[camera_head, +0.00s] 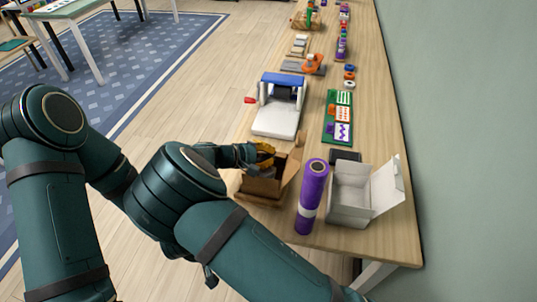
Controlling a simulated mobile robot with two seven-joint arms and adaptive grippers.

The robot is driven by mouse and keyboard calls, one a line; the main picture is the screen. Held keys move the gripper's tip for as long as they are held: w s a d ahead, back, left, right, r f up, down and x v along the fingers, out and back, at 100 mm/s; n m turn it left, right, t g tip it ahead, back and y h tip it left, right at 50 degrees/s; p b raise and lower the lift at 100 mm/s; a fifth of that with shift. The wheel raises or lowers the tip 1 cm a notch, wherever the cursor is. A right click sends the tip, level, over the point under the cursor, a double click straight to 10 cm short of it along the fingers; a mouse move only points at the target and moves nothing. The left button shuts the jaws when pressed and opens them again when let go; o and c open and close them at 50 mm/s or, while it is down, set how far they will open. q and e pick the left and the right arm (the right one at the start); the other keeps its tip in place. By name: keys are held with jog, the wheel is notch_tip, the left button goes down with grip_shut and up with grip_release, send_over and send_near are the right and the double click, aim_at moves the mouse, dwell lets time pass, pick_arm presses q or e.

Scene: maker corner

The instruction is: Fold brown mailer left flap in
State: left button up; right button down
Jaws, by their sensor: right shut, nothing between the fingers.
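The brown mailer (262,187) is an open cardboard box on the near left part of the bench. One brown flap (294,163) stands up and leans outward on its right side. My right gripper (266,156), with yellow-orange fingers, is shut and empty at the top of the mailer, over its far left part. It hides much of the opening, and I cannot tell how the left flap lies or whether the fingers touch it. My left arm comes in from the left, but its gripper is hidden.
A purple roll (312,195) stands close to the right of the mailer. An open white box (351,197) is beyond it. A white and blue machine (279,106) and a green board with cards (338,118) lie farther back. A wall (470,130) bounds the right.

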jog(key=c, duration=1.5)
grip_release()
jog(key=shift+d, duration=0.1)
jog(key=v, duration=0.7)
jog(key=shift+a+r, duration=0.1)
jog(key=shift+a, duration=0.15)
jog(key=shift+c, duration=0.2)
